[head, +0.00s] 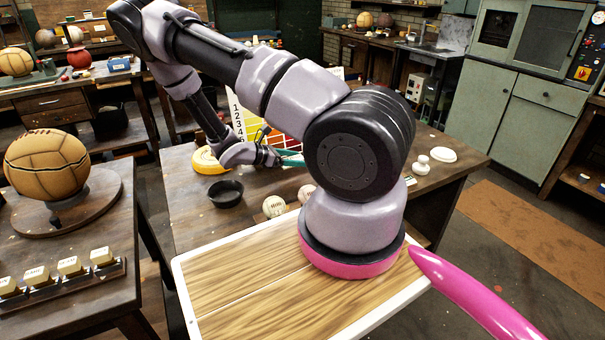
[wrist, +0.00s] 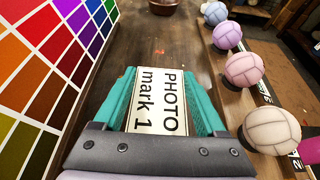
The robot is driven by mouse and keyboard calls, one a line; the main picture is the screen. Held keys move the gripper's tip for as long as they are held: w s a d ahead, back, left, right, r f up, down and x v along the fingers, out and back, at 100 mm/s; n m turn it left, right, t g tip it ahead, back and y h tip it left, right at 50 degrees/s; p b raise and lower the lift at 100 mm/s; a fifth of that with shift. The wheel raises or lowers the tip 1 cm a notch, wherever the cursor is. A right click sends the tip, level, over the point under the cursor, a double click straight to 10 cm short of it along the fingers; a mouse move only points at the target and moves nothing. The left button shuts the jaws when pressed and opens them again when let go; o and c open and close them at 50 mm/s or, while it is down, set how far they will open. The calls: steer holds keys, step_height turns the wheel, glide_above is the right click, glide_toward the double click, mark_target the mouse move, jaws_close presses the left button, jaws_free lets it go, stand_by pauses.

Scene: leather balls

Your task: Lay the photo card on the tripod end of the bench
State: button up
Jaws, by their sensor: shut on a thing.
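The photo card (wrist: 158,112) is white with black lettering, "PHOTO mark 1". In the wrist view it lies between the two teal fingers of my gripper (wrist: 162,88), which are shut on it. In the head view my gripper (head: 290,159) is over the far part of the dark wooden bench (head: 240,225), in front of the colour chart; my arm partly hides it, and I cannot make out the card there. The bench top also shows in the wrist view (wrist: 150,45). I cannot pick out a tripod in either view.
The colour chart (wrist: 45,50) stands close on the left in the wrist view, and a row of pastel balls (wrist: 243,69) lines the right. The bench also holds a black bowl (head: 226,193), a yellow round object (head: 207,160) and a white disc (head: 443,155).

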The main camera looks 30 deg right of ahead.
mark_target(296, 179)
steer(key=shift+f, duration=2.9)
steer(key=shift+f, duration=0.1)
steer(key=o, duration=1.3)
steer(key=shift+c, duration=0.2)
steer(key=v, duration=1.2)
steer(key=shift+s, duration=0.1)
steer(key=s+a+r+m+y, duration=0.25)
steer(key=r+m+y, duration=0.35)
steer(key=r, duration=0.7)
steer(key=s+a+r+m+y, duration=0.1)
steer(key=s+r+m+y, duration=0.35)
steer(key=r, duration=0.95)
steer(key=s+a+r+m+t+y, duration=0.1)
steer(key=s+r+m+t, duration=0.3)
steer(key=r, duration=0.5)
steer(key=s+a+r+m+t+y, duration=0.2)
steer(key=s+r+m+t+y, duration=0.2)
steer(key=s+r+m, duration=0.3)
step_height(296, 179, up, 3)
steer(key=shift+s+f, duration=0.1)
steer(key=shift+s, duration=0.5)
